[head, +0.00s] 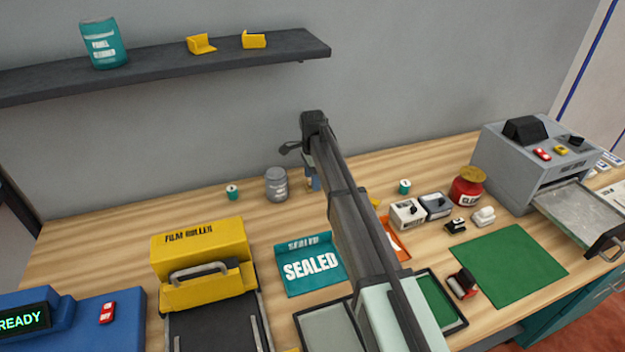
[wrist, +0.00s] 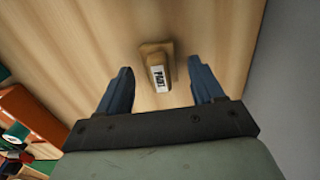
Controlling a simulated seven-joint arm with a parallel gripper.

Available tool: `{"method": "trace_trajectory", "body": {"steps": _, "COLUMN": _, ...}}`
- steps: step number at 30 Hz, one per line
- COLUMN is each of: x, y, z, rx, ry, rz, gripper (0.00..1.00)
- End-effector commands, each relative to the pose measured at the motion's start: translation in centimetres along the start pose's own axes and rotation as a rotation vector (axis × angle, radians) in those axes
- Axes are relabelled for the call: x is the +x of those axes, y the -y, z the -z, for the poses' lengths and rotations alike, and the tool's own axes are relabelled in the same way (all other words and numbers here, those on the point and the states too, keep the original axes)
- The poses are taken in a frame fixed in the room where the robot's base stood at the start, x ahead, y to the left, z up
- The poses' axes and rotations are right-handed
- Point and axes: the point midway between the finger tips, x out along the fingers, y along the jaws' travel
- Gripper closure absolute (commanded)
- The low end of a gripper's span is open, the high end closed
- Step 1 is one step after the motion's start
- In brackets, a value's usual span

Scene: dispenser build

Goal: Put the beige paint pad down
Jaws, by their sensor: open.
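The beige paint pad (wrist: 156,66) shows in the wrist view as a small block with a white label, on the wooden table. My gripper (wrist: 162,80) is open, with one blue finger on each side of the pad and visible gaps between fingers and pad. In the head view my gripper (head: 312,180) is at the back of the table, mostly hidden behind my arm, and the pad cannot be made out there.
A grey jar (head: 276,185) and a small teal-and-white container (head: 232,192) stand left of my gripper. Another small teal container (head: 404,187), a red jar (head: 467,187) and small white and grey boxes (head: 407,214) stand to the right. The wall (wrist: 285,60) is close behind.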

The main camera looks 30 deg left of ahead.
Motion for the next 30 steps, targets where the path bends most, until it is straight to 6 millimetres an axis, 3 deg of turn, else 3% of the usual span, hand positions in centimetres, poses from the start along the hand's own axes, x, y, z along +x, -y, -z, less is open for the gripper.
{"method": "trace_trajectory", "body": {"steps": 15, "x": -9.0, "y": 0.1, "z": 0.0, "rx": 0.000, "ry": 0.000, "rz": 0.001, "gripper": 0.33}}
{"method": "trace_trajectory", "body": {"steps": 21, "x": -10.7, "y": 0.0, "z": 0.0, "rx": 0.000, "ry": 0.000, "rz": 0.000, "gripper": 0.33}}
{"method": "trace_trajectory", "body": {"steps": 30, "x": -11.1, "y": 0.0, "z": 0.0, "rx": 0.000, "ry": 0.000, "rz": -0.001, "gripper": 0.33}}
